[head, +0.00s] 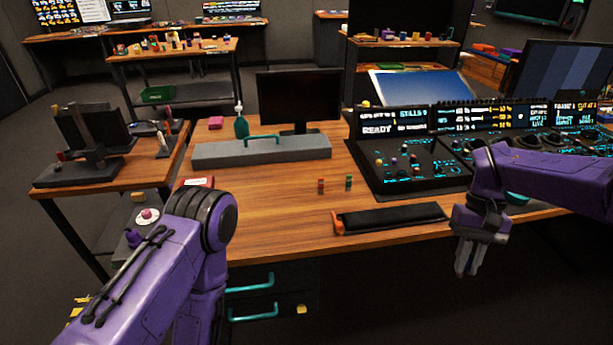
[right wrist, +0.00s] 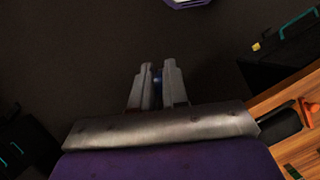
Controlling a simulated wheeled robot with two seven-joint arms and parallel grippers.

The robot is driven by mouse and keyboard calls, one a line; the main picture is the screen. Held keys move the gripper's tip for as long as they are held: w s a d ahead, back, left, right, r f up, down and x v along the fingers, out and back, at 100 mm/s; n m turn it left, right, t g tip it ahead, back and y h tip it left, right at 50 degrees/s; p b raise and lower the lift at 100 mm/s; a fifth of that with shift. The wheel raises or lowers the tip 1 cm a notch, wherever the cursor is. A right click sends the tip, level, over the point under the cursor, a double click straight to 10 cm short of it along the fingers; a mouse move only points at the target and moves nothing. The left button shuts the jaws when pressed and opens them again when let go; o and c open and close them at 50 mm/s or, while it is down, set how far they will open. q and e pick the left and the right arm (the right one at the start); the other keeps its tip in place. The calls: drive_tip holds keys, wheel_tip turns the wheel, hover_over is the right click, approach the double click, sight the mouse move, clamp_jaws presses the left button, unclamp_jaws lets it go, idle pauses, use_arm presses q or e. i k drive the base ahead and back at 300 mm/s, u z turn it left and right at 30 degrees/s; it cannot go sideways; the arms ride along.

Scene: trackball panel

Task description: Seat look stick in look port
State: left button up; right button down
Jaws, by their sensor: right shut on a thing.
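My right gripper (head: 467,260) hangs past the front edge of the desk, right of the black pad, with its fingers pointing down. In the right wrist view its fingers (right wrist: 158,85) are closed on a small dark blue thing (right wrist: 157,78), mostly hidden between them; it may be the look stick. A red stick (head: 321,186) and a green stick (head: 348,182) stand upright on the desk. The control panel (head: 425,180) with lit labels and knobs is at the back right. I cannot tell which opening is the look port. My left gripper is out of view.
A black pad (head: 390,218) with an orange end lies near the desk's front edge. A grey case (head: 262,152) with a teal handle, a monitor (head: 298,97) and a green bottle (head: 241,124) stand behind. The wooden desk (head: 265,200) is clear left of the sticks.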

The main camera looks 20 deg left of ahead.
sight(453, 175)
drive_tip(key=u, duration=0.8)
drive_tip(key=i, duration=1.25)
drive_tip(key=u, duration=0.95)
